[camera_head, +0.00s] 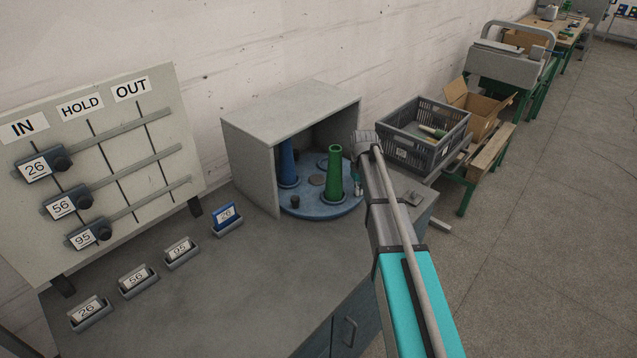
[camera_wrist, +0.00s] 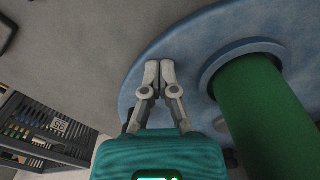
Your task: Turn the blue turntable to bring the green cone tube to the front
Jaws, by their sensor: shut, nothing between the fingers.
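The blue turntable (camera_head: 312,204) sits partly inside a grey open-fronted box on the bench. The green cone tube (camera_head: 334,174) stands upright on its front right part. A blue cone tube (camera_head: 287,163) stands further back left on it. In the wrist view, the green cone tube (camera_wrist: 262,115) rises at the right from a round seat on the turntable (camera_wrist: 200,48). My gripper (camera_wrist: 159,65) is shut and empty, its fingertips over the turntable's surface beside the green tube. I cannot tell whether they touch the surface. In the head view my gripper is mostly hidden behind my arm.
The grey box (camera_head: 290,112) covers the turntable's back. A small dark knob (camera_head: 295,201) stands at the turntable's front left. A grey crate (camera_head: 425,128) is at the right. A board with IN, HOLD and OUT labels (camera_head: 90,150) and several card holders stand left. The bench front is clear.

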